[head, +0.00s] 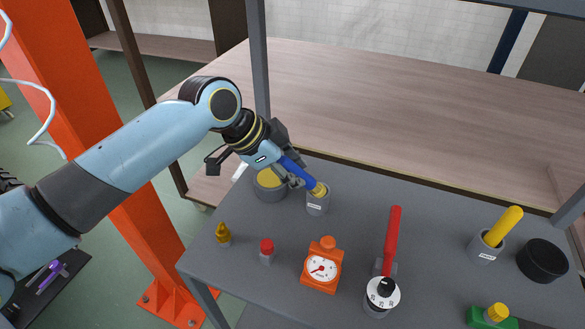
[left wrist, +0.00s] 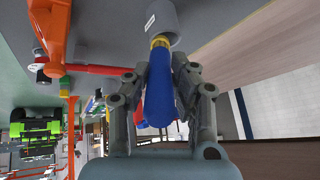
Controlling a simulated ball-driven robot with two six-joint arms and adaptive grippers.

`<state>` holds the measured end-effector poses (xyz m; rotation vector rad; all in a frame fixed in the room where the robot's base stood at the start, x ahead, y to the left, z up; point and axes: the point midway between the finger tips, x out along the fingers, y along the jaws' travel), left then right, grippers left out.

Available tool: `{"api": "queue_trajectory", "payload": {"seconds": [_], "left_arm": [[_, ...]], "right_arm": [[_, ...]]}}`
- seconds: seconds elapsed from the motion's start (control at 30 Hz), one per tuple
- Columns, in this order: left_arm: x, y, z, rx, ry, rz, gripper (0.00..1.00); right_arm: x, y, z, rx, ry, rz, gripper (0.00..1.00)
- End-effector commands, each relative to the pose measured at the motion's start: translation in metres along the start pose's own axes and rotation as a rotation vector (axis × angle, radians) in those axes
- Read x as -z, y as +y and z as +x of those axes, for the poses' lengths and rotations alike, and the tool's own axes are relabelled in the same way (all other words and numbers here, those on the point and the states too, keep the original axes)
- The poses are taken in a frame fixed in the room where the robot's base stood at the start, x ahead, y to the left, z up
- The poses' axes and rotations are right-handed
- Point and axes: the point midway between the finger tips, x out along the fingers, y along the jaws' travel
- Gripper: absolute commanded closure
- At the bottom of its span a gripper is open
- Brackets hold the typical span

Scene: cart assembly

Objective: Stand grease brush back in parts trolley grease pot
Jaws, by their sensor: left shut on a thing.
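The grease brush has a blue handle (head: 296,168) and a yellow collar (head: 320,189). My left gripper (head: 290,178) is shut on the handle, which is tilted, collar end down. The collar is at the mouth of a small grey labelled pot (head: 316,206) on the grey trolley top (head: 345,220). In the left wrist view the handle (left wrist: 160,90) lies between the fingers (left wrist: 160,70) and the collar meets the pot (left wrist: 162,20). The bristles are hidden, so I cannot tell how deep they are. My right gripper is not in view.
A wider tin (head: 270,184) stands just left of the pot. In front are a yellow bottle (head: 223,236), a red-capped bottle (head: 267,252), an orange gauge (head: 321,269) and a red-handled tool (head: 392,235). Another pot (head: 485,249) with a yellow handle stands right, near a black cylinder (head: 542,262).

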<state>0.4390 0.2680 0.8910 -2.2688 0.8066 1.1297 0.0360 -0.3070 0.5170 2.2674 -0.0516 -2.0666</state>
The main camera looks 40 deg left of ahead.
Motion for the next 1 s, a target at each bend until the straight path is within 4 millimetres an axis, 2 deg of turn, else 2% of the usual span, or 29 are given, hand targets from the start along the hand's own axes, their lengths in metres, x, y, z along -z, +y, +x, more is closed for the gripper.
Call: {"api": "queue_trajectory", "payload": {"seconds": [0.07,0.1,0.27,0.53,0.67,1.0], "left_arm": [[-0.002,0.001,0.003,0.000,0.000,-0.001,1.00],[-0.002,0.001,0.002,0.000,0.000,0.000,0.73],[-0.001,0.001,0.002,0.000,0.000,0.000,0.54],[-0.001,0.000,0.001,0.000,0.000,0.000,0.54],[0.003,-0.002,-0.010,0.001,-0.002,0.001,0.54],[0.002,-0.002,-0.087,0.003,-0.005,0.007,0.54]], "right_arm": [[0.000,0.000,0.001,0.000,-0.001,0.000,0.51],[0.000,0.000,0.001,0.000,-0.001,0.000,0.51],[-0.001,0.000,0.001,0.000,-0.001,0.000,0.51],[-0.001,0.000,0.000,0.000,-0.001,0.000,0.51],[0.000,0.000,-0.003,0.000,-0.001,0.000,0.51],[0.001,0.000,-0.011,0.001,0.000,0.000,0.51]]}}
